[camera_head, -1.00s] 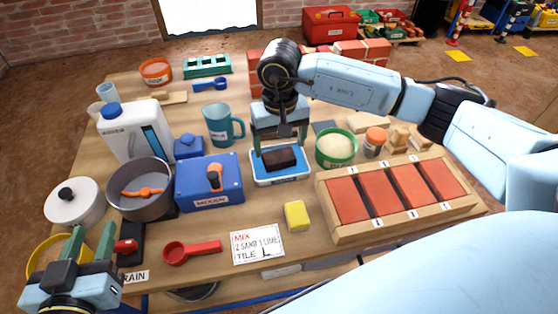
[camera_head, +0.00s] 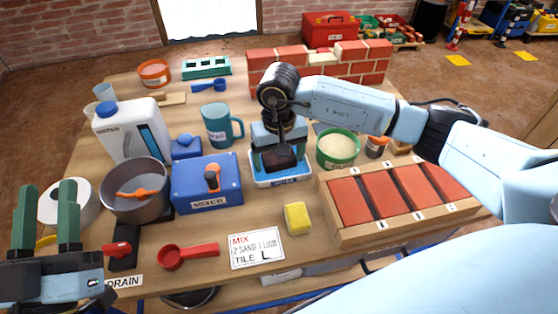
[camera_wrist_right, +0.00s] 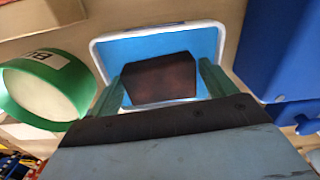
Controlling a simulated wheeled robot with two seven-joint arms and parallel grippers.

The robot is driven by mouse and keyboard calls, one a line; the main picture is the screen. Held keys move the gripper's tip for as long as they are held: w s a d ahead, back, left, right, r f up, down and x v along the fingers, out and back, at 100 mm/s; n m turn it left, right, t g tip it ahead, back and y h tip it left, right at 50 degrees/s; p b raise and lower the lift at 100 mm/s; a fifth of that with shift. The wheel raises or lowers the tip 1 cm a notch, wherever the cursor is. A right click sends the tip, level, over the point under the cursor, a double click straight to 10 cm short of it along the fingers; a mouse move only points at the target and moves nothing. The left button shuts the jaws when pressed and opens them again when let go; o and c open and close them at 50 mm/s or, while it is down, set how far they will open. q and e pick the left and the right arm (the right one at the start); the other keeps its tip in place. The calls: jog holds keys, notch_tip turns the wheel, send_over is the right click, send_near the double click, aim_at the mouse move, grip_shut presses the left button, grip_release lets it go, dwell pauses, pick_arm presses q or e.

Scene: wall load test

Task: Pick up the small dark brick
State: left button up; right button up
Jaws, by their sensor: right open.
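The small dark brick (camera_head: 281,164) lies in a blue-and-white tray (camera_head: 284,182) at the middle of the table. In the right wrist view the brick (camera_wrist_right: 160,82) sits on the tray's blue floor (camera_wrist_right: 150,44). My right gripper (camera_head: 279,158) is low over the tray. Its green fingers stand on either side of the brick, open, as the right wrist view shows; contact cannot be told. My left gripper (camera_head: 46,200) is at the lower left, its two green fingers apart and empty, in front of a white lid (camera_head: 88,200).
A green tub (camera_head: 338,162) stands just right of the tray and a blue mixer box (camera_head: 207,183) just left. A wooden rack of red tiles (camera_head: 395,199) is at the right. A yellow sponge (camera_head: 297,218) lies in front. A brick wall (camera_head: 318,62) stands behind.

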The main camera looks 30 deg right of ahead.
jog(key=shift+c, duration=0.3)
jog(key=c, duration=1)
jog(key=shift+r, duration=0.2)
